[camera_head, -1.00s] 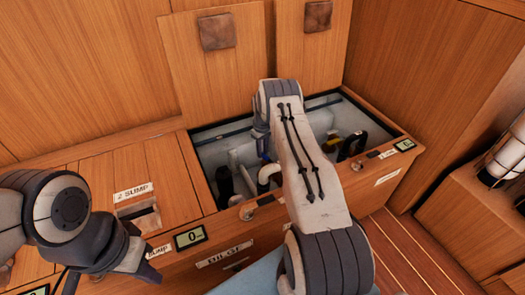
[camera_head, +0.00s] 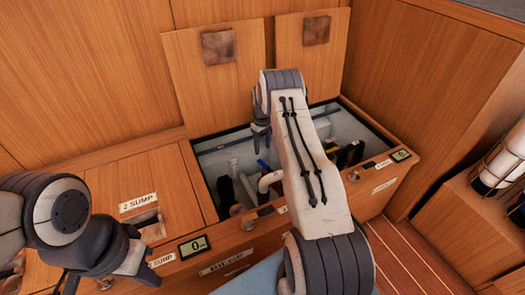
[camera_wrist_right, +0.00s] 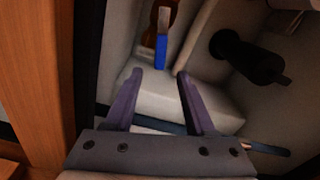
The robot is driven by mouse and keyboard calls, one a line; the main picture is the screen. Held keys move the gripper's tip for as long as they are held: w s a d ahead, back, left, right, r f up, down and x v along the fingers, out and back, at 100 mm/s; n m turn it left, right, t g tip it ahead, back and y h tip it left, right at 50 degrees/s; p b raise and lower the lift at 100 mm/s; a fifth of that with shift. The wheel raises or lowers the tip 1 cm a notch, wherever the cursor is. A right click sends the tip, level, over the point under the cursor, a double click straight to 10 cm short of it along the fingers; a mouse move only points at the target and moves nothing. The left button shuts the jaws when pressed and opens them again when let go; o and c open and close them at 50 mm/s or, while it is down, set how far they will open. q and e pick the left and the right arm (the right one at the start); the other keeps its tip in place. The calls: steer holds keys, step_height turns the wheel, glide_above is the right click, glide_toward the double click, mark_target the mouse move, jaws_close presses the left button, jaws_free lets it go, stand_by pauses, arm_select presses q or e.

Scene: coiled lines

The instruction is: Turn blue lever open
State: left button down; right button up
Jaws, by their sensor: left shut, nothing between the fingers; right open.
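The blue lever (camera_wrist_right: 161,50) shows in the right wrist view as a short blue bar on a brownish fitting, just beyond my fingertips. In the head view it is a small blue spot (camera_head: 262,164) inside the open bilge compartment, just below my right gripper. My right gripper (camera_wrist_right: 158,72) is open and empty, its two fingers pointing toward the lever, which appears between the tips and apart from them. In the head view my right gripper (camera_head: 261,141) is partly hidden by my own arm. My left gripper (camera_head: 148,264) is shut and empty over the front left of the cabinet.
The open compartment holds a white pipe (camera_head: 270,180), dark hoses and a yellow part, partly hidden by my arm. Two raised wooden lids (camera_head: 215,85) lean behind it. A dark cylindrical fitting (camera_wrist_right: 245,57) stands right of the lever. A wooden wall (camera_wrist_right: 40,70) is close at left.

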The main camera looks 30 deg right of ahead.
steer(key=shift+r+p, duration=0.3)
steer(key=shift+r, duration=1)
